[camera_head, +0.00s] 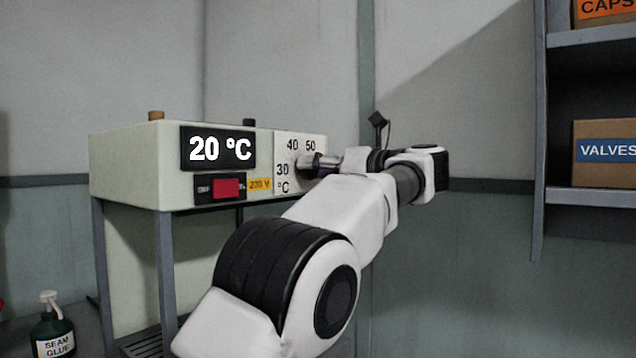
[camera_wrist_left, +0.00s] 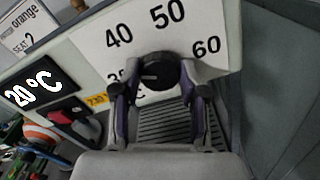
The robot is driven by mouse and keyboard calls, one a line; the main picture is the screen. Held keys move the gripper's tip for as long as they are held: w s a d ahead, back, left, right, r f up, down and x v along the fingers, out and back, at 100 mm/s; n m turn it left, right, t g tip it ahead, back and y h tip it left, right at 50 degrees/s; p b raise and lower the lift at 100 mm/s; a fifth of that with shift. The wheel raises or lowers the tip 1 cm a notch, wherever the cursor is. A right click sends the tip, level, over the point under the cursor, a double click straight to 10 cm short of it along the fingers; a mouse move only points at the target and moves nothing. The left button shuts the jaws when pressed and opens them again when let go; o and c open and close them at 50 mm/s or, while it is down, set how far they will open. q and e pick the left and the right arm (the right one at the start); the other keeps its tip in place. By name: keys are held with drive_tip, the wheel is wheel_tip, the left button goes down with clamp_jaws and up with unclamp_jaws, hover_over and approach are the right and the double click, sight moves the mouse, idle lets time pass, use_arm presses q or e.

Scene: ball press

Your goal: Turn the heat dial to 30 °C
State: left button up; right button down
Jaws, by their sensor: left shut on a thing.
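The black heat dial (camera_wrist_left: 160,68) sits on a white scale plate (camera_head: 316,143) at the right of the machine's front. In the left wrist view the plate shows 40, 50 and 60; the 30 is partly hidden by a finger. A small pale mark on the dial points left. My left gripper (camera_head: 308,166) is at the dial, which it mostly hides in the head view. In the wrist view its fingers (camera_wrist_left: 158,88) are shut on the dial from both sides. The display (camera_head: 218,149) reads 20 °C. My right gripper is not in view.
A red switch (camera_head: 226,188) and a yellow 230 V label (camera_head: 260,184) are below the display. The cream machine (camera_head: 125,160) stands on grey legs. A green seam glue bottle (camera_head: 53,330) is at the lower left. Shelves with boxes (camera_head: 600,145) are at the right.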

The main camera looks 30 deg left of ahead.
use_arm(q)
drive_tip(key=n+b, duration=0.2)
drive_tip(key=n, duration=0.2)
drive_tip(key=shift+f+n, duration=0.15)
drive_tip(key=shift+n, duration=0.15)
idle(0.5)
drive_tip(key=o, duration=1.1)
drive_tip(key=shift+o, duration=0.2)
drive_tip(key=shift+d, duration=0.1)
drive_tip(key=d, duration=0.7)
drive_tip(key=shift+s+d, duration=0.15)
drive_tip(key=shift+s, duration=0.15)
